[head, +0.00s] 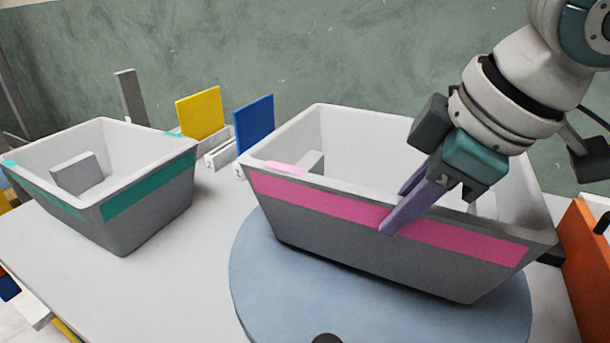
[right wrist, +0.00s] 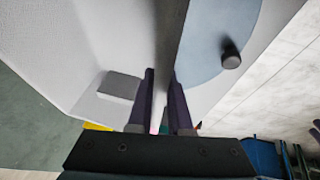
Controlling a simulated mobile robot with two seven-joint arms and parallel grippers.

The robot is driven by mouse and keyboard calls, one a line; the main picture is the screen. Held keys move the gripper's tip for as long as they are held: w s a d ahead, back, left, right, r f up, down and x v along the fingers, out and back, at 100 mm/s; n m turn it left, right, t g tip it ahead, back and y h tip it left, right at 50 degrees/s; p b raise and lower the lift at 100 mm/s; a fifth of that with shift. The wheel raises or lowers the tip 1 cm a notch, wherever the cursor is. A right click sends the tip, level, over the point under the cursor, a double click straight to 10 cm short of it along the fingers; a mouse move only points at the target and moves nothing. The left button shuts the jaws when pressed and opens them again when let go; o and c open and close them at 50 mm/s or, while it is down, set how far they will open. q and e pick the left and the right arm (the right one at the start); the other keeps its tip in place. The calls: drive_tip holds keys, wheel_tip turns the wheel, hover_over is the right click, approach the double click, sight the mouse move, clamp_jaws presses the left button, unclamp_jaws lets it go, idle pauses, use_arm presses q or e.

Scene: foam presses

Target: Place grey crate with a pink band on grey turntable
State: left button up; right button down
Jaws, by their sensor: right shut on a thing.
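The grey crate with a pink band (head: 300,213) is over the grey-blue turntable (head: 262,290) in the head view. I cannot tell whether its base touches the turntable. My right gripper (head: 398,212) is shut on the crate's near wall, one purple finger outside over the pink band and the other inside. In the right wrist view the two purple fingers (right wrist: 160,105) straddle the crate's rim (right wrist: 167,50). The turntable (right wrist: 215,40) and its dark knob (right wrist: 231,56) show beside the wall. My left gripper is not in view.
A grey crate with a teal band (head: 150,195) stands on the white table (head: 190,275) at the left. Yellow (head: 200,112) and blue (head: 254,122) panels stand behind. An orange block (head: 588,270) is close by the pink-banded crate's right end.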

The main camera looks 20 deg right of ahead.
drive_tip(key=shift+f, duration=0.8)
drive_tip(key=c, duration=0.8)
unclamp_jaws()
drive_tip(key=shift+c, duration=0.2)
drive_tip(key=p+v, duration=0.3)
drive_tip(key=v, duration=0.9)
drive_tip(key=s+a+f+m+y, duration=0.1)
drive_tip(key=s+a+f+y, duration=0.1)
drive_tip(key=a+f, duration=0.55)
drive_tip(key=s+d+f+m+g+h, duration=0.1)
drive_tip(key=s+d+f+m+h, duration=0.2)
drive_tip(key=s+f+m, duration=0.2)
drive_tip(key=s+f, duration=0.2)
drive_tip(key=s, duration=0.2)
drive_tip(key=shift+m, duration=0.3)
